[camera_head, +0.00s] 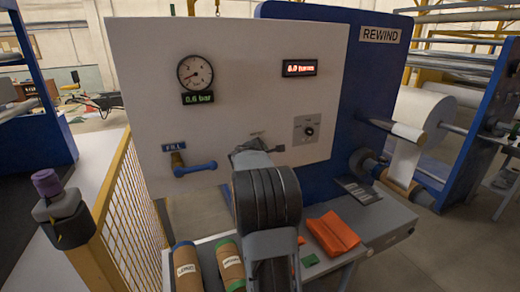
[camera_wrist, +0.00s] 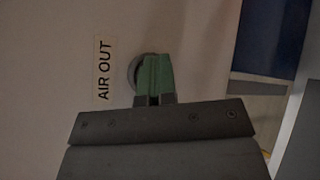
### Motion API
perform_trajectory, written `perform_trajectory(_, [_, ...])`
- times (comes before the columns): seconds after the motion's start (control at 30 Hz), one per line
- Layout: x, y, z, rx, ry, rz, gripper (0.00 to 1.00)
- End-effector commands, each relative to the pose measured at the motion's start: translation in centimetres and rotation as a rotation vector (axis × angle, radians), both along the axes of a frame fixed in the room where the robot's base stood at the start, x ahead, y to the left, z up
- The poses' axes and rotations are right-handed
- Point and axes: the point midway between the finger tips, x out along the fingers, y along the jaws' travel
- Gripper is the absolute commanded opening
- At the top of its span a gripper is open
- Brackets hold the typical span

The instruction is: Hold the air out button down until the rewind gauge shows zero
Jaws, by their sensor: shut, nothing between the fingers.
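The round gauge (camera_head: 195,73) is on the upper left of the white panel, its needle pointing to the lower left. The green readout (camera_head: 198,98) under it appears to read 0.6 bar. In the wrist view the AIR OUT label (camera_wrist: 103,70) is left of the round grey rim of the air out button (camera_wrist: 133,70). My gripper (camera_wrist: 154,72) is shut and empty, its green fingertips in front of the button and covering most of it. I cannot tell whether the button is pressed in. In the head view my gripper (camera_head: 250,148) is at the panel, and my arm hides the button.
The panel also bears a red readout (camera_head: 299,68), a dial (camera_head: 308,130) and a blue-handled FILL valve (camera_head: 195,167). A REWIND sign (camera_head: 380,35) is on the blue frame. A yellow fence (camera_head: 128,215) stands left.

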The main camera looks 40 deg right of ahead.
Motion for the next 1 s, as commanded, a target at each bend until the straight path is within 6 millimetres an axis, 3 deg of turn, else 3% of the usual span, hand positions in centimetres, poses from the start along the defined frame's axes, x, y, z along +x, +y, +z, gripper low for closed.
perform_trajectory(1.0, [-0.75,0.33,-0.19,0.0,-0.001,0.001,0.0])
